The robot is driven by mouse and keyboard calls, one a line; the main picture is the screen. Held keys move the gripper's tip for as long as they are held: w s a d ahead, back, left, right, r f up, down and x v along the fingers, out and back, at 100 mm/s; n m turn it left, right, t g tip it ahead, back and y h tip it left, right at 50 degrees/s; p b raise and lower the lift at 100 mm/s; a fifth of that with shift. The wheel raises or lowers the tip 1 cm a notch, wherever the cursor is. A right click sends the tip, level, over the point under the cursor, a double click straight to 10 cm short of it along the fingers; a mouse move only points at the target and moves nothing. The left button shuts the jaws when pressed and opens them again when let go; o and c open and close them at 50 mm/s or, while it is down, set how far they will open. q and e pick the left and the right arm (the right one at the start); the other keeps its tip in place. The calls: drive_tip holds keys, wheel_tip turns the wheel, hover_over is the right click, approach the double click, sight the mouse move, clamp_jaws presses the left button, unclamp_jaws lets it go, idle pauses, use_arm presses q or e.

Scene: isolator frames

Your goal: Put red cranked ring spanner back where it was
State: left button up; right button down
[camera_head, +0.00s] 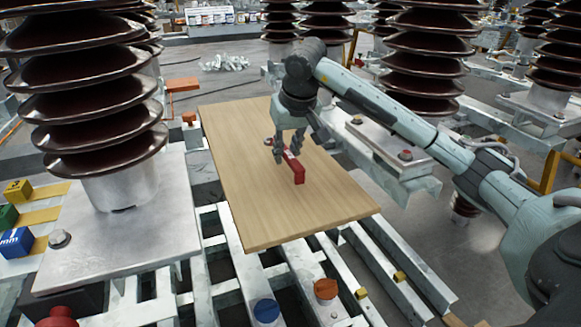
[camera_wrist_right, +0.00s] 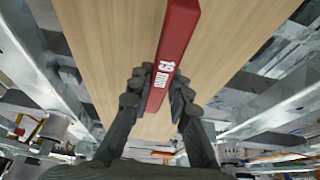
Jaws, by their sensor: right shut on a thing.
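The red cranked ring spanner (camera_head: 298,172) is at the wooden board (camera_head: 262,215), near the board's middle. In the right wrist view the spanner (camera_wrist_right: 176,45) is a red bar marked "19 mm", with its near end between my fingers. My right gripper (camera_head: 284,151) is over the board, shut on the spanner. Its two dark fingers (camera_wrist_right: 158,95) flank the red bar in the wrist view. I cannot tell whether the spanner touches the board or is just above it. The spanner's far end is cut off in the wrist view. My left gripper is not in view.
Large brown ribbed insulators (camera_head: 90,90) stand around the board on metal bases. At the left are a yellow block (camera_head: 17,190), a green block (camera_head: 8,216) and a blue block (camera_head: 16,242). A blue round cap (camera_head: 266,311) and an orange cap (camera_head: 325,289) sit in front. Most of the board is bare.

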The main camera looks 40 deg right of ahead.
sight(288, 177)
drive_tip(key=shift+d+f, duration=0.45)
drive_tip(key=shift+d, duration=0.15)
drive_tip(key=shift+f, duration=1.9)
drive_tip(key=shift+f, duration=0.2)
drive_tip(key=c, duration=1.4)
unclamp_jaws()
drive_tip(key=shift+c, duration=0.2)
drive_tip(key=shift+r, duration=0.15)
drive_tip(key=shift+r, duration=0.3)
drive_tip(key=v, duration=1.1)
drive_tip(key=shift+s+r, duration=0.2)
